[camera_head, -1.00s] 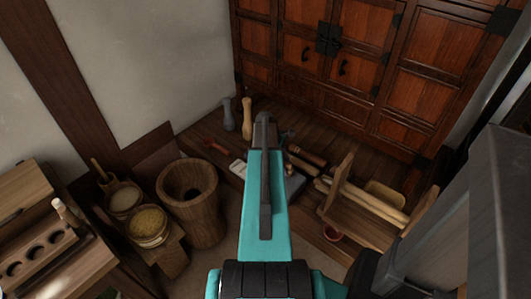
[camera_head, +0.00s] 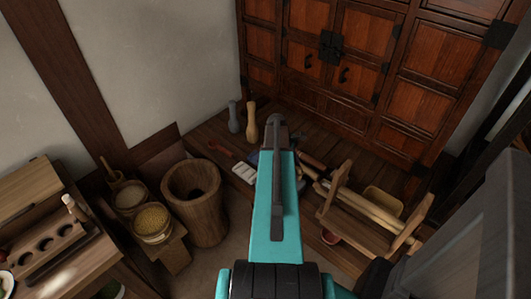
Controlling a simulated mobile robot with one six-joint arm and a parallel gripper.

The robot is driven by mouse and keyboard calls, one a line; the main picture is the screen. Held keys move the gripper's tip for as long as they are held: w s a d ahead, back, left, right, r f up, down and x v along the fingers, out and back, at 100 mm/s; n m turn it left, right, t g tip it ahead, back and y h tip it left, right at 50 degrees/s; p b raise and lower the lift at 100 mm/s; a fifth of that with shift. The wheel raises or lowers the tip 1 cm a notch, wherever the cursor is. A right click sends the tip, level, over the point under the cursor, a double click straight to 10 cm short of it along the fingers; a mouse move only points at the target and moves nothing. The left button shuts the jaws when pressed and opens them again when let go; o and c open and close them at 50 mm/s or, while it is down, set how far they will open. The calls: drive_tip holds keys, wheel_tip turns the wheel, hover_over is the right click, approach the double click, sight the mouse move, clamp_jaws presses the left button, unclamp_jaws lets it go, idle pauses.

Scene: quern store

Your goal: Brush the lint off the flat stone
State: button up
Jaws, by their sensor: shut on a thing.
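My teal arm (camera_head: 277,205) reaches away from the camera across the middle of the picture. Its dark far end (camera_head: 277,122) hides my gripper, and whatever it holds does not show. The flat stone is almost wholly covered by the arm; only a narrow grey sliver (camera_head: 301,186) seems to show at the arm's right side. I can make out no lint and cannot clearly make out a brush.
A wooden mortar (camera_head: 193,203) and a bowl of grain (camera_head: 152,222) stand left. A wooden rack (camera_head: 375,210) stands right, before a cabinet (camera_head: 335,70).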

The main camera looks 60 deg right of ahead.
drive_tip(key=shift+r+p, duration=1.3)
drive_tip(key=shift+r, duration=0.85)
